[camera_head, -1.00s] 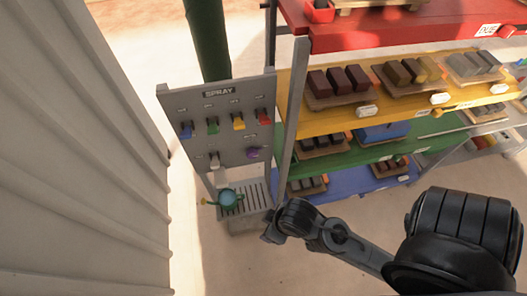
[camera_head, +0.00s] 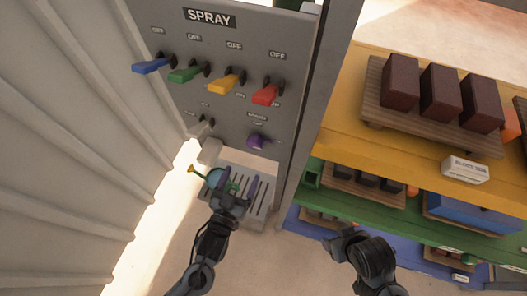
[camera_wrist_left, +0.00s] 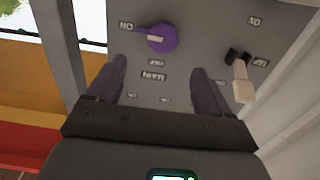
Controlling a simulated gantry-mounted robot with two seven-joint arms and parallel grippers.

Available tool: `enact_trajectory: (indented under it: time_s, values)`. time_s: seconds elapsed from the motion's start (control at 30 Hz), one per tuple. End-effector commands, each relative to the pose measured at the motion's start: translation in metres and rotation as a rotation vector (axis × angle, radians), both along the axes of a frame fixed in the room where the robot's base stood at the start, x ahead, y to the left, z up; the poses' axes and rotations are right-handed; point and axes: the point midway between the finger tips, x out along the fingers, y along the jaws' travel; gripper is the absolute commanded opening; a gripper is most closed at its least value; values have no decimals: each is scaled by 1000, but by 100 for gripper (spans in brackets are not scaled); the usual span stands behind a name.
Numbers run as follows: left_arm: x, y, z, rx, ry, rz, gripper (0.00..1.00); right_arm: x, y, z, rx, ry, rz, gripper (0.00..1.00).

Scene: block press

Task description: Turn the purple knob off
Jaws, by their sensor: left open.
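The purple knob (camera_head: 257,142) is low on the right of the grey SPRAY panel (camera_head: 225,60). In the left wrist view the purple knob (camera_wrist_left: 162,38) shows inverted, its pointer turned toward a label that reads ON upside down. My left gripper (camera_head: 235,185) is below the knob, in front of the panel's lower part. In the wrist view its two fingers (camera_wrist_left: 157,78) are apart, empty and short of the knob. My right gripper (camera_head: 338,240) is low at the right, away from the panel; its jaws are unclear.
Blue (camera_head: 150,66), green (camera_head: 187,73), yellow (camera_head: 226,83) and red (camera_head: 266,94) levers line the panel above the knob. A white lever (camera_head: 208,150) is left of it. A watering can (camera_head: 214,177) stands on the grate behind my left gripper. Shelves (camera_head: 400,135) are right; a corrugated wall (camera_head: 60,130) is left.

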Motion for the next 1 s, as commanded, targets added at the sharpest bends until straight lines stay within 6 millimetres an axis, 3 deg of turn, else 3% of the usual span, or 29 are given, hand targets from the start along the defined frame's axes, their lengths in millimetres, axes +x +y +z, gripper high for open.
enact_trajectory:
  time_s: [0.03,0.27,0.7,1.0]
  values:
    - [4,0,-4,1,-9,0,81,0,1,-8,3,0,0,66]
    - [21,-5,-1,2,-22,0,81,0,3,-10,11,-1,-5,66]
    - [82,-33,-1,1,-21,0,81,0,-1,-15,-3,-3,1,66]
    - [104,-42,-1,2,-20,0,81,0,-2,-17,-6,-2,2,66]
